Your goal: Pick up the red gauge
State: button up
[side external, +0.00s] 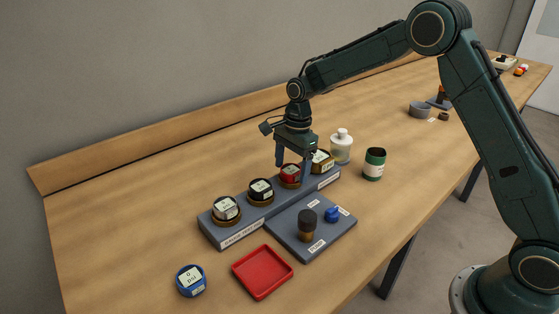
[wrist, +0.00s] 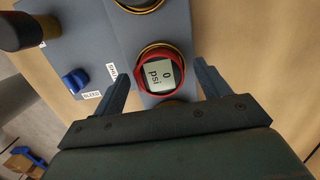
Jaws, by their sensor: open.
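The red gauge (side external: 290,172) sits on a brass fitting on the grey block (side external: 232,237), second from the block's far right end. In the wrist view the red gauge (wrist: 157,72) faces the camera, with its display reading 0 psi. My gripper (side external: 292,170) points down over the red gauge. Its two fingers are apart, one on each side of the gauge. In the wrist view my gripper (wrist: 160,90) is open, with visible gaps between the fingers and the gauge. I cannot tell exactly how far down the fingertips reach beside it.
A grey plate (side external: 290,243) holds a dark knob (side external: 307,222) and blue valve (side external: 332,214). A red tray (side external: 262,272) and blue gauge (side external: 190,280) lie in front.

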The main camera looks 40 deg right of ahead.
aim_at(291, 169)
jog(key=c, duration=1.1)
jog(key=shift+c, duration=0.2)
jog(key=shift+r, duration=0.2)
notch_tip(291, 169, up, 10)
jog(key=shift+f, duration=0.15)
